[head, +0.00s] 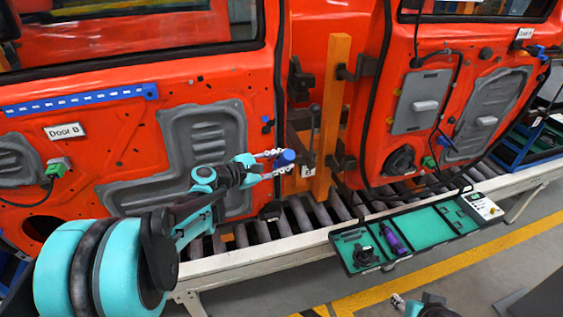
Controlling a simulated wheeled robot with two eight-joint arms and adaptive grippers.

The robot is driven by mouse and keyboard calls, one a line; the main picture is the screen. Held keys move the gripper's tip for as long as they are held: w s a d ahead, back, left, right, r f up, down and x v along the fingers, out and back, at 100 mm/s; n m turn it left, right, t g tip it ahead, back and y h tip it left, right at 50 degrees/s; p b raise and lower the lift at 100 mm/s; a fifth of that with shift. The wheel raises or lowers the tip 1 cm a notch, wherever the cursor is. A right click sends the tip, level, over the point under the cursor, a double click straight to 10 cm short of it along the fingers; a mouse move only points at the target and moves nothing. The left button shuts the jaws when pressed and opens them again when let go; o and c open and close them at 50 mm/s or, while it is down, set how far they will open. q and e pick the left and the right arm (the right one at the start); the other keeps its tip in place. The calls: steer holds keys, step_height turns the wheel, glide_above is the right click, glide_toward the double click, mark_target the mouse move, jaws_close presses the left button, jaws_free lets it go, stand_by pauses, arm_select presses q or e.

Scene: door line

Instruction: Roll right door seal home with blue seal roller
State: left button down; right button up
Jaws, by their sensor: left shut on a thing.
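The right door (376,165), labelled Door A, is an orange-red panel with a black seal (386,60) running down its left edge. My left gripper (281,163) is shut on the blue seal roller (287,157), of which only a small blue end shows. It is in front of the lower right edge of the left door (205,85), labelled Door B, left of the right door and apart from its seal. My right gripper (398,300) shows only in part at the bottom edge; its jaw opening is unclear.
A yellow-orange post (334,95) with dark brackets stands between the doors. Rollers (300,215) of a conveyor run below. An open green tool tray (425,229) with a purple tool (394,240) sits on the conveyor's front side. The floor in front has a yellow line.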

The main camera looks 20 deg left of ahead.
arm_select(q)
step_height(320, 180, up, 14)
steer(key=p, duration=1)
steer(key=shift+r, duration=0.2)
stand_by(0.9)
steer(key=shift+r, duration=0.1)
step_height(320, 180, up, 10)
steer(key=p, duration=0.7)
stand_by(1.0)
steer(key=shift+s, duration=0.1)
steer(key=s+d+p, duration=0.3)
steer(key=s+d, duration=0.5)
steer(key=s, duration=0.4)
steer(key=shift+s+d+p, duration=0.15)
steer(key=shift+p, duration=0.15)
stand_by(0.4)
